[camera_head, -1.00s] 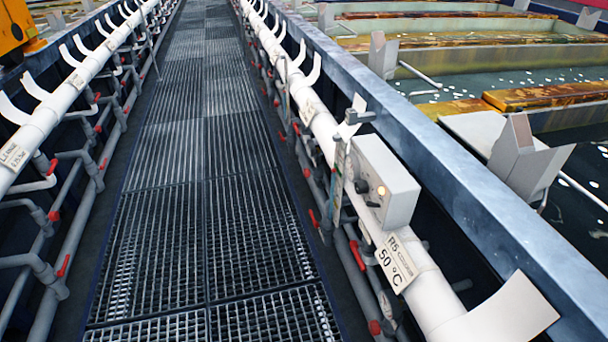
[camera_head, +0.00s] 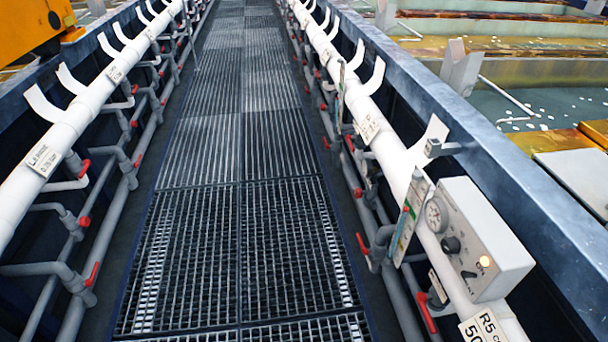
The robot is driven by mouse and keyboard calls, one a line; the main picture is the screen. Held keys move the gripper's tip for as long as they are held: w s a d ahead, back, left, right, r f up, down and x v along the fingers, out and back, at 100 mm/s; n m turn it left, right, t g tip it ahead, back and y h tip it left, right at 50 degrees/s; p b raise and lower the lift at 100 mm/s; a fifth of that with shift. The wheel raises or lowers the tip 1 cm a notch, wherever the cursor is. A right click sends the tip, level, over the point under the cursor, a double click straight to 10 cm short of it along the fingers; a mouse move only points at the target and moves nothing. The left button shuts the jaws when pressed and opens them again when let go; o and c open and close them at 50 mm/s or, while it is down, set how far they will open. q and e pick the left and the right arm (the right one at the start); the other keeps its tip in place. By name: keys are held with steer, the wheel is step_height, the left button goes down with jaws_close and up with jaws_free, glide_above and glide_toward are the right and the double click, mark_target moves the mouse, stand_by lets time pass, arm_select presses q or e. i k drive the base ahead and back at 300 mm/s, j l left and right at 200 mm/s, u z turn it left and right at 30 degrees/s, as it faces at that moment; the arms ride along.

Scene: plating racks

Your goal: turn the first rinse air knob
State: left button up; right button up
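A white control box (camera_head: 485,240) is mounted on the right white pipe. A label reading "R5" and "50" (camera_head: 482,328) is cut off by the bottom edge. On the left white pipe a label (camera_head: 42,158) seems to start with "L" and read "rinse"; its small print is unclear. Red valve handles (camera_head: 92,273) sit on the grey pipes. I cannot tell which control is the first rinse air knob. Neither gripper is in view.
A dark grated walkway (camera_head: 225,230) runs straight ahead between the two pipe rows and is clear. A blue-grey tank edge (camera_head: 440,110) runs along the right, with liquid-filled tanks beyond it. A yellow machine part (camera_head: 25,20) stands at the upper left.

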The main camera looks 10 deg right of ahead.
mark_target(358, 192)
steer(key=i+j+u, duration=0.1)
steer(key=i, duration=0.6)
steer(key=i+j+u, duration=0.15)
steer(key=i, duration=0.6)
